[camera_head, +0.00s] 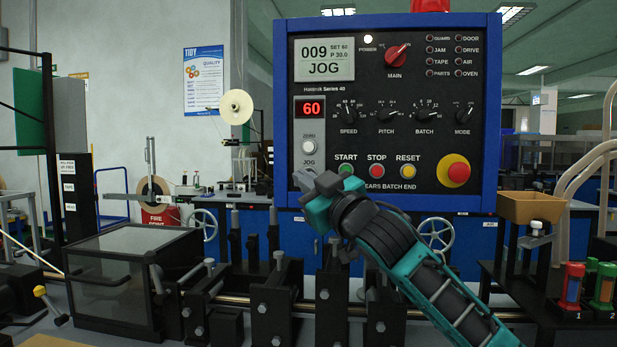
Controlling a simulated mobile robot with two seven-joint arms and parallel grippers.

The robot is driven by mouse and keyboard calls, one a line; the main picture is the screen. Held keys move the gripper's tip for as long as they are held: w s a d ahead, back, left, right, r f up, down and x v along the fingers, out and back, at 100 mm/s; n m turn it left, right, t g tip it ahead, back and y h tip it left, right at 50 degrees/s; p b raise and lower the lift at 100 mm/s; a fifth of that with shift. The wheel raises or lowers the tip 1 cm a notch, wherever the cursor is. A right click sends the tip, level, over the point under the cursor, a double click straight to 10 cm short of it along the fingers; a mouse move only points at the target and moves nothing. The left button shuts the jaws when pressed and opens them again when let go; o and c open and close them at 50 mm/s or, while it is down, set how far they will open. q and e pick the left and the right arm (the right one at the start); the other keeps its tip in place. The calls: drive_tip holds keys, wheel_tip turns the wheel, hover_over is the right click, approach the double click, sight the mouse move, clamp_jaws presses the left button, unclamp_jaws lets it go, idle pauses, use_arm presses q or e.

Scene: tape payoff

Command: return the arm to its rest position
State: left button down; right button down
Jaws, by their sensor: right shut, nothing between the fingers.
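My right arm (415,270) comes in from the lower right and reaches up to the blue-framed control panel (400,150). I cannot tell whether the tips touch the panel. The panel screen (325,60) reads 009, SET 60, P 30.0 and JOG. The red counter (309,108) shows 60. My left gripper is not in view.
Below the panel run black clamp blocks (275,305) on a metal rail. A dark box with a clear lid (130,240) stands at left. A tan bin (532,207) and red and green vials (570,287) stand at right, near my arm. A red emergency button (454,171) sits on the panel.

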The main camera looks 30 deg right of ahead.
drive_tip(key=shift+s+a, duration=0.25)
drive_tip(key=shift+s, duration=0.15)
drive_tip(key=shift+r, duration=0.1)
